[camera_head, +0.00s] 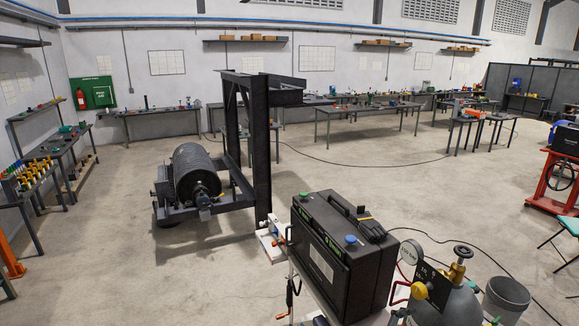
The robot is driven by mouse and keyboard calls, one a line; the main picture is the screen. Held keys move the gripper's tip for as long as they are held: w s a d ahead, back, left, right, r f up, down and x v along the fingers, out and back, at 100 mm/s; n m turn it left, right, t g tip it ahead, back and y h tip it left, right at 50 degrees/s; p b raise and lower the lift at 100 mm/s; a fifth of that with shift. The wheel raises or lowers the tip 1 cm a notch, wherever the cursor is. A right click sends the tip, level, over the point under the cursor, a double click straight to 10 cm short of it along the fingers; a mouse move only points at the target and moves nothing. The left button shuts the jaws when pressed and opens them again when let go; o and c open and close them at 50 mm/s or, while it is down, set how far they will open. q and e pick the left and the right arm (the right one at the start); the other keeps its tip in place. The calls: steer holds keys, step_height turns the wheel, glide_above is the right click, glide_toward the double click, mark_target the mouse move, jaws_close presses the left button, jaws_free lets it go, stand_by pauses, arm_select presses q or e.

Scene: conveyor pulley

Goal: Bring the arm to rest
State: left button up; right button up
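Neither of my grippers shows in the head view, and I cannot make out either arm for certain. A black ribbed conveyor pulley (195,172) lies on its side in a dark metal stand (263,150) left of the middle. The stand has a tall upright post and a top beam. The pulley's shaft end faces toward me. Nothing is seen touching the pulley apart from its stand.
A black case-like machine (330,255) stands close in front on a cart, beside a grey gas cylinder (448,300) with gauges and a grey bucket (506,299). Workbenches (355,109) line the back. A red cart (553,182) stands right. Floor at left front is clear.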

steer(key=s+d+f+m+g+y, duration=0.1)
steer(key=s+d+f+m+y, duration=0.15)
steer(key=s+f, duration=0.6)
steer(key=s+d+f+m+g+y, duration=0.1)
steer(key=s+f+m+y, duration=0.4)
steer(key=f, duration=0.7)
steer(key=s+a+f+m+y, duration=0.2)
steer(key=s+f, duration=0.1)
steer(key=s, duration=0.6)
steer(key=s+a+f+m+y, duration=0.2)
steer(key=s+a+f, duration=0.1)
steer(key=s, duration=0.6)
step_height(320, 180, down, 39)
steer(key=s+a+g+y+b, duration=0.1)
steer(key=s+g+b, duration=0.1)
steer(key=b, duration=0.6)
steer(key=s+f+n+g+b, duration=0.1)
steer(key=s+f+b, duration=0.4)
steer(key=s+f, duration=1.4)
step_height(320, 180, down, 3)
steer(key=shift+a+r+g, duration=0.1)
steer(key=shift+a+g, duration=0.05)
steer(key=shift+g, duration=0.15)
